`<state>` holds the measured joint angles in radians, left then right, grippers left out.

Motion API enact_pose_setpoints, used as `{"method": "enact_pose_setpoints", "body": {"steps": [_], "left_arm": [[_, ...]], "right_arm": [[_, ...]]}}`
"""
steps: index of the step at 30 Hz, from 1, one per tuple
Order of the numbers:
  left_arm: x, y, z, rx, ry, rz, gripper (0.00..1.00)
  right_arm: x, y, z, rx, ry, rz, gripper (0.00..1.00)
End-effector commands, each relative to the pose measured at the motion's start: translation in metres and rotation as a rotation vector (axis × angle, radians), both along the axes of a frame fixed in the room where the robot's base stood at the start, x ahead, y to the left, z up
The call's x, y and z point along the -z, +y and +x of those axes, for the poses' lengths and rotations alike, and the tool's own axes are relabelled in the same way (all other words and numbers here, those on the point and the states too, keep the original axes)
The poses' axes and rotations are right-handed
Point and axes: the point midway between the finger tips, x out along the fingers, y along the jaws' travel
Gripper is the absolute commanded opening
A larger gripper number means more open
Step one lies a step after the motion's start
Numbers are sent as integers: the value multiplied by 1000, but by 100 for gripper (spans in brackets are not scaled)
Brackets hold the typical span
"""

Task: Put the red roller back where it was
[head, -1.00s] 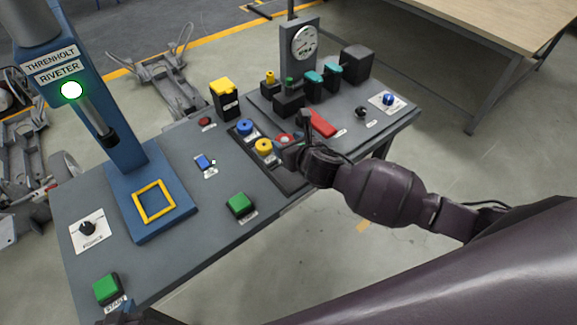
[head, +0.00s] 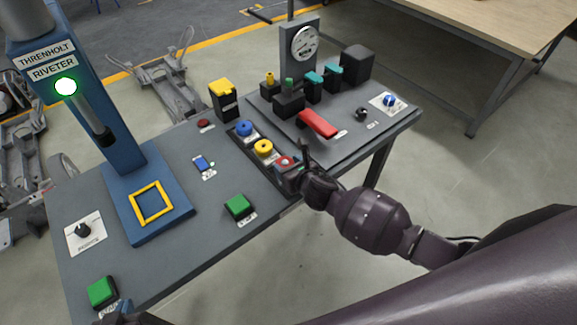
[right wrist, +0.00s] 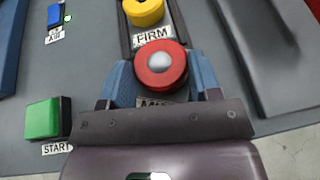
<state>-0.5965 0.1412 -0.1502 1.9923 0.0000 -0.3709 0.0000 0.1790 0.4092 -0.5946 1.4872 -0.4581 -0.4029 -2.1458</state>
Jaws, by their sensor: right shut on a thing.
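The red roller (head: 284,161) is at the near end of a row with the blue roller (head: 244,129) and the yellow roller (head: 263,148). My right gripper (head: 287,170) is around it. In the right wrist view the red roller (right wrist: 160,64) is upright between the two blue fingers of my right gripper (right wrist: 162,84), below the yellow roller (right wrist: 143,12) and its FIRM label. A label under the red roller is partly hidden. Whether the roller is fully down in the rack I cannot tell. Only a bit of my left gripper (head: 124,311) shows at the bottom left; its jaws are unclear.
A green START button (right wrist: 44,119) is left of my right gripper. A red lever (head: 318,123) and a gauge stand (head: 299,50) are on the raised panel to the right. The blue riveter (head: 92,110) stands at the left.

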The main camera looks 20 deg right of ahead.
Motion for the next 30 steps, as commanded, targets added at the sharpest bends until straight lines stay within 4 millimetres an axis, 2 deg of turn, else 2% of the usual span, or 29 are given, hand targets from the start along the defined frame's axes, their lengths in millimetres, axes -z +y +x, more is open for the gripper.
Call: {"method": "enact_pose_setpoints", "body": {"steps": [8, 9, 14, 22, 26, 30], "left_arm": [[3, 0, 0, 1, -2, 2, 0], [3, 0, 0, 1, -2, 2, 0], [4, 1, -1, 0, 1, 1, 0], [7, 2, -6, -3, 13, 1, 0], [3, 2, -6, -3, 13, 1, 0], [1, 2, -6, -3, 11, 1, 0]], "right_arm": [[5, 0, 0, 0, -1, 0, 23], [6, 0, 0, 0, 0, 0, 58], [5, 0, 0, 0, 0, 0, 82], [4, 0, 0, 0, 0, 0, 82], [-3, 0, 0, 0, -1, 1, 82], [-8, -5, -17, 0, 0, -1, 82]]}}
